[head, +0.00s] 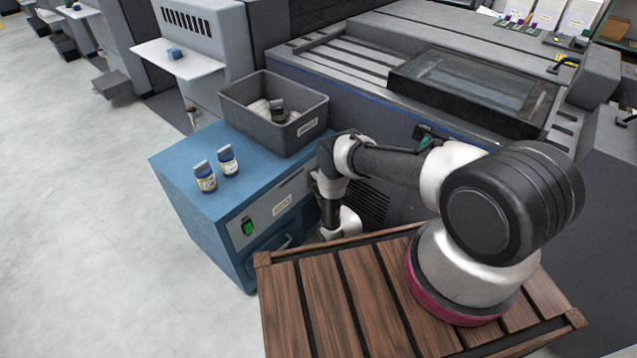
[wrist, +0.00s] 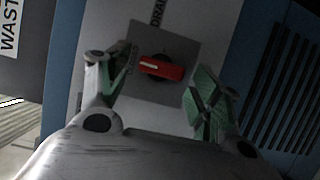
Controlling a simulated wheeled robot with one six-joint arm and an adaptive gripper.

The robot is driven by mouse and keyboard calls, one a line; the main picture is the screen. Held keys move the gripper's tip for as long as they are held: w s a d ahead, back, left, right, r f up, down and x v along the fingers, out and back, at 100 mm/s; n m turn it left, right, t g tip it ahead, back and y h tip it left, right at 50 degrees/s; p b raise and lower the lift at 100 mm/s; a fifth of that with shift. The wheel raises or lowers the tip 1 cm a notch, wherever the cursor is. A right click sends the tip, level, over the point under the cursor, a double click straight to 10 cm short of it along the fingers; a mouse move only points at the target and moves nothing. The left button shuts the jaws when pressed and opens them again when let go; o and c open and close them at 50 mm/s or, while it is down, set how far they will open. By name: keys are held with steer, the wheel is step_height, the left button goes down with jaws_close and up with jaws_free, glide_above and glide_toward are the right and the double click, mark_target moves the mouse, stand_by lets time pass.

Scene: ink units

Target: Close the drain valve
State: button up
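The drain valve (wrist: 166,67) shows in the wrist view as a red handle on a dark round base, on a grey plate (wrist: 184,45). The handle lies nearly crosswise in that picture, its white mark at the left end. Lettering runs along the plate's left side, and part of the word "DRAIN" shows above it. My gripper (wrist: 148,78) is open, its green-padded fingers on either side of the handle with gaps to it; I see no contact. In the head view my arm hides the valve and most of the gripper.
The blue cabinet (head: 190,178) carries two small bottles (head: 205,176) and a grey bin (head: 297,131) with items inside. Dark vent slots (wrist: 284,90) lie right of the plate. Open floor (head: 90,230) is at left.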

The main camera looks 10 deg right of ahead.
steer(key=v, duration=1.2)
steer(key=shift+f, duration=0.1)
